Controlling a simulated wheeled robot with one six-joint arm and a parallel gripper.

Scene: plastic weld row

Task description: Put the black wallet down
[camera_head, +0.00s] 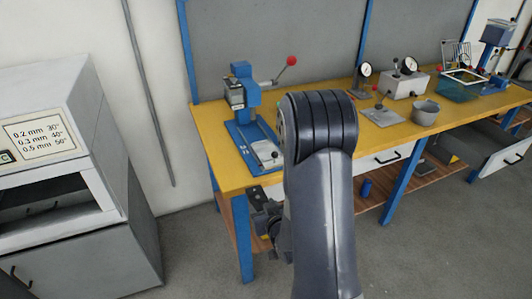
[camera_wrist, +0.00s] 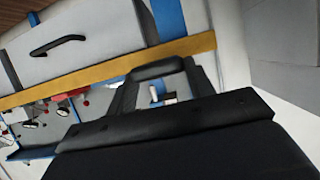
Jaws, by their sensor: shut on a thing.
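My gripper (camera_head: 266,222) is low in front of the yellow workbench's left end, partly hidden behind my arm in the head view. It is shut on a small dark flat thing, which looks like the black wallet (camera_head: 257,197). In the wrist view the black wallet (camera_wrist: 158,68) shows as a dark band between the fingertips of my gripper (camera_wrist: 160,78). The wallet is held in the air beside the bench edge. Much of it is hidden by my gripper and arm.
The yellow workbench (camera_head: 215,150) carries a blue press (camera_head: 243,100) at its left end, with gauges, a grey pot (camera_head: 425,112) and a teal tray (camera_head: 457,90) farther right. A drawer (camera_head: 503,157) stands open at right. A grey cabinet (camera_head: 110,150) stands left; floor between is clear.

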